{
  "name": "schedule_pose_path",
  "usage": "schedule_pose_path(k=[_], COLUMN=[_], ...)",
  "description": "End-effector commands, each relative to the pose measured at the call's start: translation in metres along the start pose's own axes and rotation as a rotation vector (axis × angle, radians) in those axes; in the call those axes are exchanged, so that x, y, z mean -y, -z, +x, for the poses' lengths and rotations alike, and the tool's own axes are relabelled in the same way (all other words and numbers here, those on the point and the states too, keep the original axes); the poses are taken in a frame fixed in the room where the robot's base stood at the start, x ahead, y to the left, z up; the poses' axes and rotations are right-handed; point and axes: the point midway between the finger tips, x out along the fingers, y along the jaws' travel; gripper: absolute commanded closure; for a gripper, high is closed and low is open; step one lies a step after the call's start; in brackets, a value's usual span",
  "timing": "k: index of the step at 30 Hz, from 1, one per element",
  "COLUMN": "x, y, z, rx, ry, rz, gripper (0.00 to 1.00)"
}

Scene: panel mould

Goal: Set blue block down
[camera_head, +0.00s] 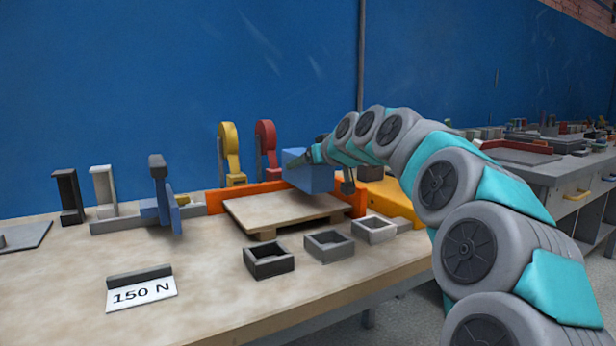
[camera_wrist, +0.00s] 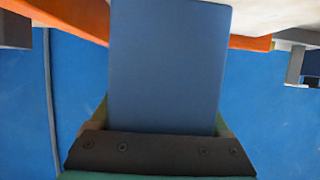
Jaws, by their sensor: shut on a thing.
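The blue block (camera_head: 308,171) is held at the end of my arm, above the back right part of a low wooden board (camera_head: 270,210) in the head view. My gripper (camera_wrist: 165,125) is shut on the block. In the wrist view the blue block (camera_wrist: 168,60) fills the middle of the picture, and the orange bar (camera_wrist: 75,15) shows behind it. In the head view the fingers are mostly hidden by the block and the arm. I cannot tell how far the block is above the board.
Three small open boxes (camera_head: 329,244) stand in a row in front of the board. An orange bar (camera_head: 230,197) runs behind it. Yellow (camera_head: 229,150) and red (camera_head: 266,145) clamps stand at the back. A 150 N sign (camera_head: 141,290) stands front left.

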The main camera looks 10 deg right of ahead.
Motion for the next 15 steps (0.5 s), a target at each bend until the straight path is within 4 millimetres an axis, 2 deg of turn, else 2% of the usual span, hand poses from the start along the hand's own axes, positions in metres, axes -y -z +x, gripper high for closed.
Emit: schedule_pose_path(k=[9, 15], x=[-0.008, -0.007], y=[0.003, -0.015], z=[0.008, 0.013], rx=[-0.002, 0.002], ry=[-0.002, 0.002], rz=[0.0, 0.002], gripper=[1.0, 1.0])
